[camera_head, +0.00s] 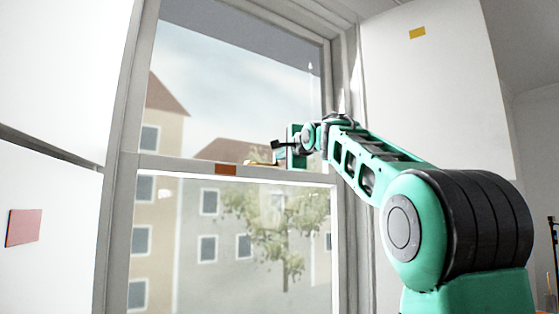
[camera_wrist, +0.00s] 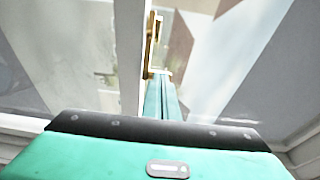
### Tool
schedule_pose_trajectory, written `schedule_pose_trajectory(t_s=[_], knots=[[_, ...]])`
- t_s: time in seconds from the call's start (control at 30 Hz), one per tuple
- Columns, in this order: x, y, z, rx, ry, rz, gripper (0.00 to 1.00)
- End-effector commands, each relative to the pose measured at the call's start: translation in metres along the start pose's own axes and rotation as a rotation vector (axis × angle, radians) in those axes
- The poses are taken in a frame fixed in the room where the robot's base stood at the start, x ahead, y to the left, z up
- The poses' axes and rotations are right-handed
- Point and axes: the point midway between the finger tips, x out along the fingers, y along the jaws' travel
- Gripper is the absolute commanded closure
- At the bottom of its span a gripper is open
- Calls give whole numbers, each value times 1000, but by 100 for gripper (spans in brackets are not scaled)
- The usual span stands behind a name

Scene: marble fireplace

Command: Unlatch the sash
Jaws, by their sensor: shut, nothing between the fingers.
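The window sash (camera_head: 190,165) has a white meeting rail running across the middle of the window. A brass-coloured latch (camera_head: 262,163) sits on that rail, and it also shows in the wrist view (camera_wrist: 151,42) as a narrow gold piece along the rail. My gripper (camera_head: 281,158) is at the rail, just right of the latch. In the wrist view its green fingers (camera_wrist: 160,78) are together, with the tips at the near end of the latch. Whether they touch it I cannot tell. My gripper hides part of the latch's right end in the head view.
The window frame (camera_head: 118,200) stands upright at the left, with another jamb on the right near my arm. An orange-brown patch (camera_head: 228,169) is on the rail. A pink patch (camera_head: 24,227) and a yellow patch (camera_head: 417,33) are on the side walls.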

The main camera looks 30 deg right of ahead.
Motion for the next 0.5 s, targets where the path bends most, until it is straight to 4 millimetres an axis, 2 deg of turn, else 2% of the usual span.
schedule_pose_trajectory(t_s=[0.5], knots=[[8, 1, -4, 0, -1, 1, 100]])
